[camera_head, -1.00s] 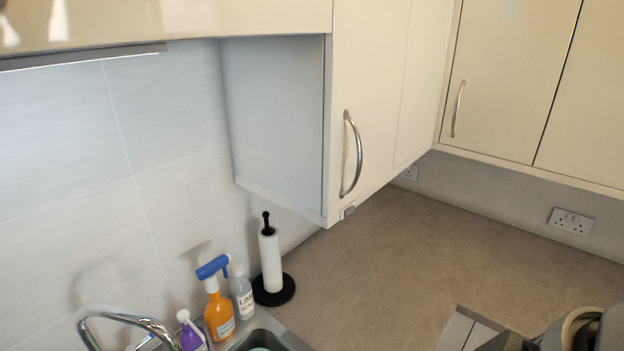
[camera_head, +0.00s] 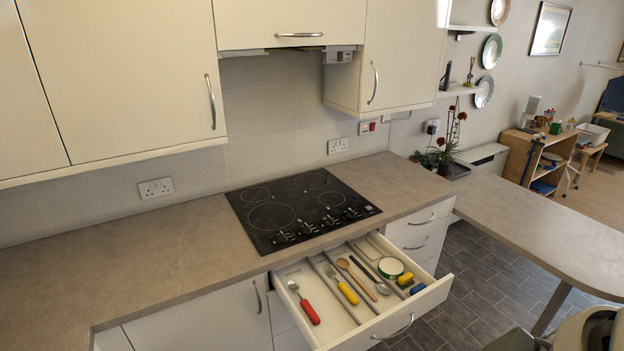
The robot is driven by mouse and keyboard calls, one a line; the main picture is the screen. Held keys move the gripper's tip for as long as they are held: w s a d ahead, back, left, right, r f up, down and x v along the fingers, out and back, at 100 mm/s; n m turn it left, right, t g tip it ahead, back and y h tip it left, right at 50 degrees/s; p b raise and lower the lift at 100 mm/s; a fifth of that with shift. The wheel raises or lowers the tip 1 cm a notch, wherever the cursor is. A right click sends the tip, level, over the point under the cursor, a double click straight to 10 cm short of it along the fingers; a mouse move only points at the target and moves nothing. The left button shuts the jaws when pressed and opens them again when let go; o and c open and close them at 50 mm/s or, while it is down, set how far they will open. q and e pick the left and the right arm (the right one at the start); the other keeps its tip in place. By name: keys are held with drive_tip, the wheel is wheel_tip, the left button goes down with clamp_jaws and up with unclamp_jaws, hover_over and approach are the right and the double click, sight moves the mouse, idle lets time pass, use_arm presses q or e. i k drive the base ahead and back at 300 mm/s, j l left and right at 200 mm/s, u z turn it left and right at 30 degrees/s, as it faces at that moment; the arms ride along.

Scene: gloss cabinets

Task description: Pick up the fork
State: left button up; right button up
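The fork (camera_head: 347,292) has a yellow handle and a metal head. It lies in a compartment of the open white drawer (camera_head: 390,322), below the hob, with its tines toward the back. A spoon with a red handle (camera_head: 309,311) lies in the compartment to its left. A wooden spoon (camera_head: 361,282) and a dark-handled spoon (camera_head: 367,274) lie to its right. Neither gripper shows in the head view. Only a part of my own body shows at the bottom right corner.
A black hob (camera_head: 298,208) is set in the counter (camera_head: 130,255) behind the drawer. A round green-rimmed item (camera_head: 391,267) and yellow and blue items lie at the drawer's right. The left counter is clear. A bare worktop (camera_head: 560,230) extends at the right.

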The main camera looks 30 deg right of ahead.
sight(344, 289)
drive_tip(key=z, duration=0.35)
drive_tip(key=l+z, duration=0.15)
drive_tip(key=z, duration=0.25)
drive_tip(key=k+l+z, duration=0.1)
drive_tip(key=z, duration=0.25)
drive_tip(key=u, duration=1.5)
drive_tip(key=k+j+u, duration=0.1)
drive_tip(key=u, duration=1.4)
drive_tip(key=j+u, duration=0.1)
drive_tip(key=u, duration=0.9)
drive_tip(key=z, duration=4)
drive_tip(key=i+j, duration=0.15)
drive_tip(key=i, duration=0.2)
drive_tip(key=i+j+u, duration=0.1)
drive_tip(key=i, duration=0.25)
